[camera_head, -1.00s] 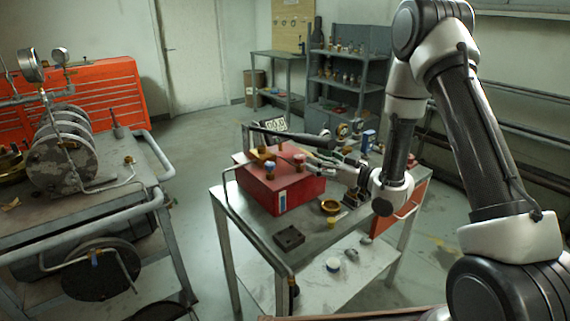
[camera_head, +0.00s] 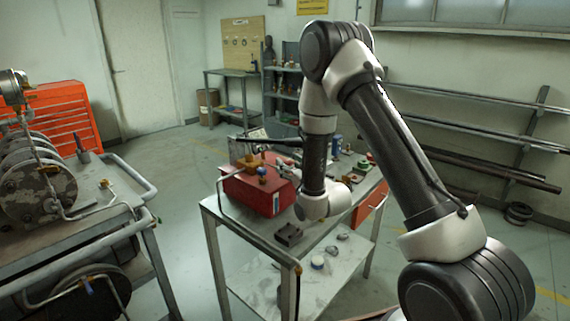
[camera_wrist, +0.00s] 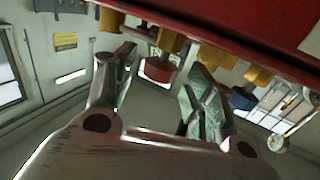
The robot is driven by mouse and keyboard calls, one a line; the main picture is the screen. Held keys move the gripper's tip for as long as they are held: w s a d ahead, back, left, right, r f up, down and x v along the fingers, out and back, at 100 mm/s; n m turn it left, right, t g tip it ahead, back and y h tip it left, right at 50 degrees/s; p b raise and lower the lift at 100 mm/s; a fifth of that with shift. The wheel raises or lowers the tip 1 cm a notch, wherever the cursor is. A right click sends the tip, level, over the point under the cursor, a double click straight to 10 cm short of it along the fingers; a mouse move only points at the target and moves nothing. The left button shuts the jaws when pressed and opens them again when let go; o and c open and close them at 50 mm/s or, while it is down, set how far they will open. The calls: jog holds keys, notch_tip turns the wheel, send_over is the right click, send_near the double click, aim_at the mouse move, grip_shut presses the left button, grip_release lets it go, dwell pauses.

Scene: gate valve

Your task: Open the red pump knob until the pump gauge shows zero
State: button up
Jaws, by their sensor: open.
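The red pump box (camera_head: 252,194) sits on the metal cart, with brass fittings and a blue knob (camera_head: 262,171) on its near side and a black lever (camera_head: 270,141) above. In the wrist view my gripper (camera_wrist: 159,63) is open, its two greenish-grey fingers spread. A blue knob (camera_wrist: 240,98) is beyond the right finger. In the head view my arm mostly hides the gripper and the red knob. The gauge (camera_head: 257,134) stands behind the box; its reading is not legible.
On the cart (camera_head: 237,226) a small dark block (camera_head: 289,234) lies in front of the box. Other small items stand to the right of my wrist. A second cart with a tank (camera_head: 40,190) is at the left. Open floor lies between the carts.

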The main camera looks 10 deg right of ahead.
jog(key=shift+x, duration=1.35)
jog(key=c, duration=1)
jog(key=shift+d+n+y, duration=0.15)
jog(key=shift+n+y, duration=0.15)
jog(key=shift+y, duration=0.2)
jog(key=shift+n+g+y, duration=0.4)
jog(key=shift+n+y, duration=0.1)
jog(key=shift+y, duration=0.2)
